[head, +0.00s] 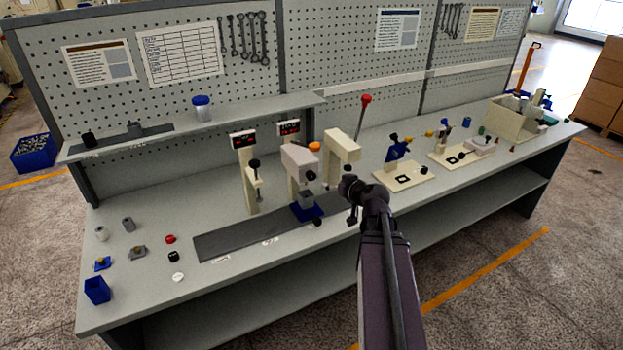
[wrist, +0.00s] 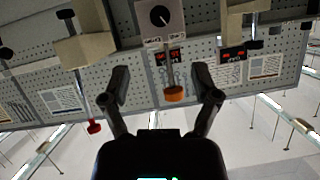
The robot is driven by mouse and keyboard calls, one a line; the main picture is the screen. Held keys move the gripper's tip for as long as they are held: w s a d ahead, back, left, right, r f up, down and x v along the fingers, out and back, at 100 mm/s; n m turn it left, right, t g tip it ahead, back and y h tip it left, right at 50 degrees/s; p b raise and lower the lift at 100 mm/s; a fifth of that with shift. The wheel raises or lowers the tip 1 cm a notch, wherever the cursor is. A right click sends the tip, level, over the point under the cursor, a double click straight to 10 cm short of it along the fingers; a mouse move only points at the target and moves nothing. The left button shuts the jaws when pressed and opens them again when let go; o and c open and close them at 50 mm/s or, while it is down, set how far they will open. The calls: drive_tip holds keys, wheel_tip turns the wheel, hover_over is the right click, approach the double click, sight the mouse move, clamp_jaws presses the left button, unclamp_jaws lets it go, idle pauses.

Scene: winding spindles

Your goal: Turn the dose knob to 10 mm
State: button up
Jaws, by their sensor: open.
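The dose knob (wrist: 160,16) is a round black dial with a white pointer line, on a pale grey housing at the top of the wrist view. That view appears upside down; the pointer slants toward its lower right. Small labels by the knob are unreadable. In the head view the grey housing (head: 299,160) stands at mid-bench, with a dark round part (head: 311,175) on its front. My gripper (wrist: 160,72) is open and empty, its fingers apart and clear of the knob. In the head view my gripper (head: 352,201) is right of the housing, in front of the bench equipment.
An orange cap (wrist: 174,94) shows between my fingers in the wrist view, apparently beyond them. A beige press head (head: 341,148) and red-ball lever (head: 365,98) stand close to the right. A display post (head: 243,140) stands left. The left bench holds small loose parts and a blue bin (head: 97,290).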

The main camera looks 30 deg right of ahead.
sight(312, 177)
drive_tip(key=b+x, duration=0.5)
drive_tip(key=x, duration=0.8)
drive_tip(key=shift+w+f, duration=0.15)
drive_tip(key=shift+w, duration=0.15)
